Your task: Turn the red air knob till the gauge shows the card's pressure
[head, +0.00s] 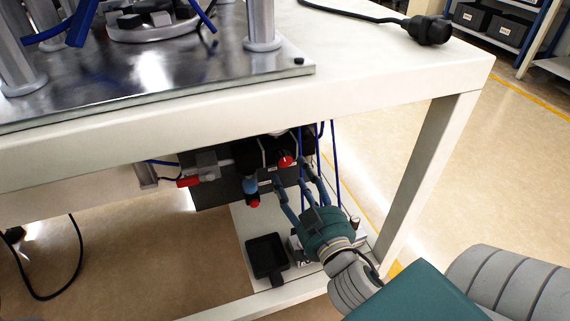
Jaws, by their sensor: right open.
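A round red knob (285,161) with a small pale mark is on the dark air unit under the table's front edge. My right gripper (285,174) reaches up from the lower right with its fingers spread. Its fingertips are close to the knob, one at the lower left and one at the right; I cannot tell whether they touch it. A pale rounded part (277,133) above the knob is mostly hidden by the table edge; I cannot tell if it is the gauge. No gauge reading or pressure card can be made out. My left gripper is not in view.
The table edge (350,98) overhangs the air unit, and a table leg (428,160) stands at the right. A blue part (250,186) with a red end is left of the gripper. Blue hoses (335,165) hang behind.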

